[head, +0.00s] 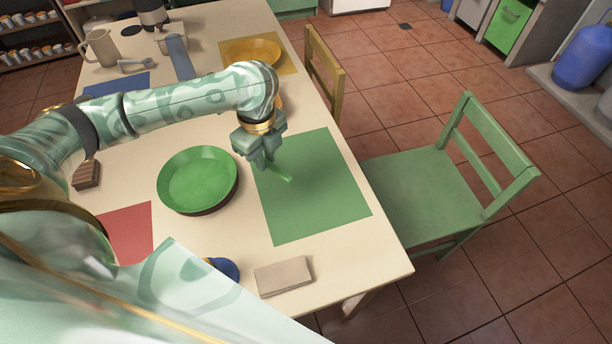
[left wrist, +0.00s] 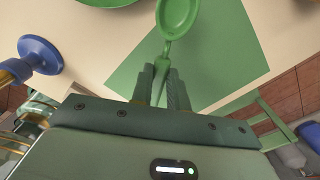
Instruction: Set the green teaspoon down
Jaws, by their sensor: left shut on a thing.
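My left gripper (head: 266,160) is shut on the green teaspoon (left wrist: 178,18). In the left wrist view the handle runs between the fingertips (left wrist: 163,88) and the bowl points away from the gripper. In the head view only a small end of the teaspoon (head: 285,178) shows below the fingers, the rest hidden by the gripper. The teaspoon is over the left part of the green placemat (head: 325,200); whether it touches the mat I cannot tell. My right gripper is not in view.
A green plate (head: 198,180) is just left of the green mat. A beige block (head: 283,276) and a blue object (head: 224,268) are at the near edge. A red mat (head: 127,230) lies left. The mat's right half is clear; a green chair (head: 425,185) stands beyond.

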